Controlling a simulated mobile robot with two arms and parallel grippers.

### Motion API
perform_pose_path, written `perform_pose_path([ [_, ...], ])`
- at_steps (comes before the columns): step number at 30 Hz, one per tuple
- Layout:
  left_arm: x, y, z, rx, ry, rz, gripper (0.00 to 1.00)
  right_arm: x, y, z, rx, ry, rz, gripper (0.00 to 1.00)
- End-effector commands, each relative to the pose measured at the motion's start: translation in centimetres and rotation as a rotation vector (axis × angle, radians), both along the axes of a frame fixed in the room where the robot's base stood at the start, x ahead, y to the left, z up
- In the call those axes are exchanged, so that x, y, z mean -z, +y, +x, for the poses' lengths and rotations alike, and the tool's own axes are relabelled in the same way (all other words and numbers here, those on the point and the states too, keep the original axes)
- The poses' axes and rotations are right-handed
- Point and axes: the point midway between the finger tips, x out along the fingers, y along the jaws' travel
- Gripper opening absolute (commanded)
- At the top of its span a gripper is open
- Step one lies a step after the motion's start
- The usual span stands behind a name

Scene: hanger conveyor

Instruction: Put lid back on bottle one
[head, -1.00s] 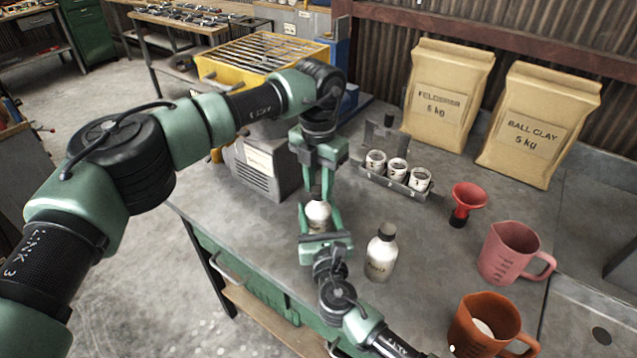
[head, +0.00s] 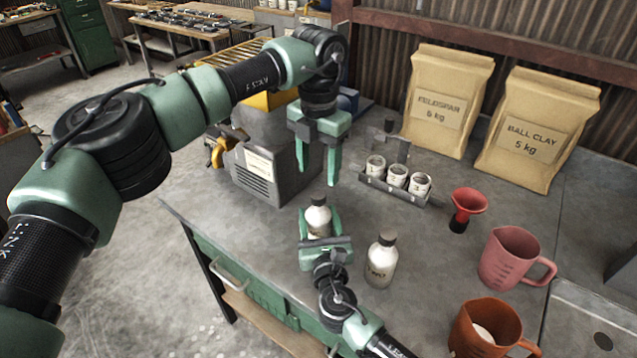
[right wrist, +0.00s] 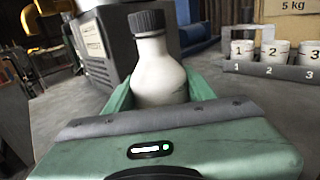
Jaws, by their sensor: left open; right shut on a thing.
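A white bottle (head: 318,222) with a dark lid (head: 318,200) on its neck stands between the fingers of my right gripper (head: 319,228), which is shut on it. In the right wrist view the same bottle (right wrist: 158,75) is upright and its black ribbed lid (right wrist: 146,22) sits on top. My left gripper (head: 318,180) is open and empty above the bottle, with its fingers pointing down and apart from the lid. A second white bottle (head: 380,265) with a dark lid stands just to the right, its label facing the camera. I cannot read either bottle's number.
A rack (head: 385,190) with three white cups stands behind. A red funnel (head: 467,205), a pink jug (head: 505,262) and an orange jug (head: 480,335) stand at the right. A grey machine (head: 265,165) stands to the left; two clay bags (head: 447,105) stand at the back.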

Motion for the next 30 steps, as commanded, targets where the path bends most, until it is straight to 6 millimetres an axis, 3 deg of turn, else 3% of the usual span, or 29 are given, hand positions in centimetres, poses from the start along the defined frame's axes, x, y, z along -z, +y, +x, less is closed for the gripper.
perform_pose_path([
  [3, -2.6, 0.0, 0.1, -0.001, -0.003, 0.0, 0.54, 0.0, 0.0, 0.0, 0.0, 0.001, 0.0, 0.0],
  [9, -5.0, 0.0, 0.0, 0.0, 0.0, 0.0, 0.54, 0.0, 0.0, 0.0, 0.0, 0.001, 0.0, 0.0],
  [20, -5.6, 0.0, 0.0, 0.0, 0.001, 0.001, 0.54, 0.0, 0.0, 0.0, 0.0, 0.001, 0.0, 0.0],
  [21, -5.6, 0.0, 0.0, 0.0, 0.001, 0.001, 0.54, 0.0, 0.0, 0.0, 0.0, 0.001, 0.0, 0.6],
  [23, -5.6, 0.0, 0.0, 0.0, 0.001, 0.001, 0.54, 0.0, 0.0, 0.0, 0.0, 0.001, 0.0, 0.76],
  [30, -5.6, 0.0, 0.0, 0.0, 0.001, 0.001, 0.54, 0.0, 0.0, 0.0, 0.0, 0.0, 0.0, 0.8],
])
